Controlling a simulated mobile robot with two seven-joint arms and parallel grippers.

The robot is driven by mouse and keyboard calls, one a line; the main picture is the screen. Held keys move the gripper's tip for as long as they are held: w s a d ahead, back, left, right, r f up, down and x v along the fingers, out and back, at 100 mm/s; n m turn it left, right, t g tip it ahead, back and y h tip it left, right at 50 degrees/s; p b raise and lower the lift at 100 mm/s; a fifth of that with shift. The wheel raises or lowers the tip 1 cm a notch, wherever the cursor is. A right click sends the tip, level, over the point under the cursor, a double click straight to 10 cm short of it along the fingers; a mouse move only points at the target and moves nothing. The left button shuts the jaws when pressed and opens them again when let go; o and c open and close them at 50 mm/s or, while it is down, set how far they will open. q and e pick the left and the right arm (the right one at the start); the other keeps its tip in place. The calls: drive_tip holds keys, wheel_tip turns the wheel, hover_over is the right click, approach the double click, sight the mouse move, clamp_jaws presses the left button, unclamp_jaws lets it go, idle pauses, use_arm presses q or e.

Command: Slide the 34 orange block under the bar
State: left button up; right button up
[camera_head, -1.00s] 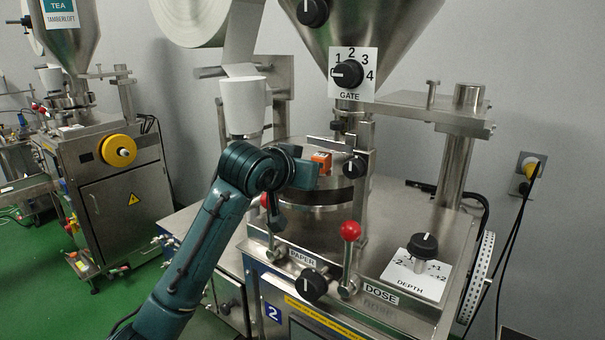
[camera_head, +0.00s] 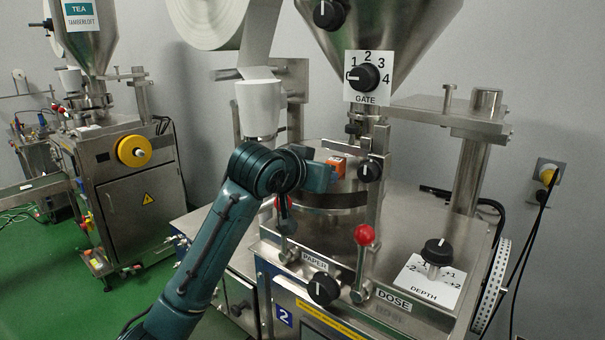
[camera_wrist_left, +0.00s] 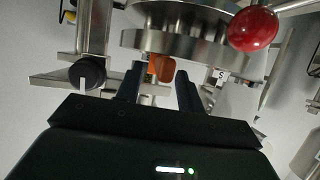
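The small orange block (camera_head: 338,162) sits on the round metal plate (camera_head: 330,197) of the machine, close to the post with a black knob. Pale markings on it are too small to read. The flat metal bar (camera_head: 345,147) crosses the post just above and behind the block. My left gripper (camera_head: 328,176) is at the block's near left side. In the left wrist view its two fingers (camera_wrist_left: 158,85) stand apart, with the orange block (camera_wrist_left: 162,68) seen between and beyond the tips; contact cannot be told. My right gripper is not in view.
A black knob (camera_head: 370,171) sits on the post right of the block. Levers with red balls (camera_head: 364,235) rise in front. A white cup-like part (camera_head: 259,108) stands behind my left arm. The steel top (camera_head: 415,215) on the right is mostly clear.

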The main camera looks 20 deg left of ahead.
use_arm(q)
drive_tip(key=b+v, duration=0.1)
drive_tip(key=v, duration=1.1)
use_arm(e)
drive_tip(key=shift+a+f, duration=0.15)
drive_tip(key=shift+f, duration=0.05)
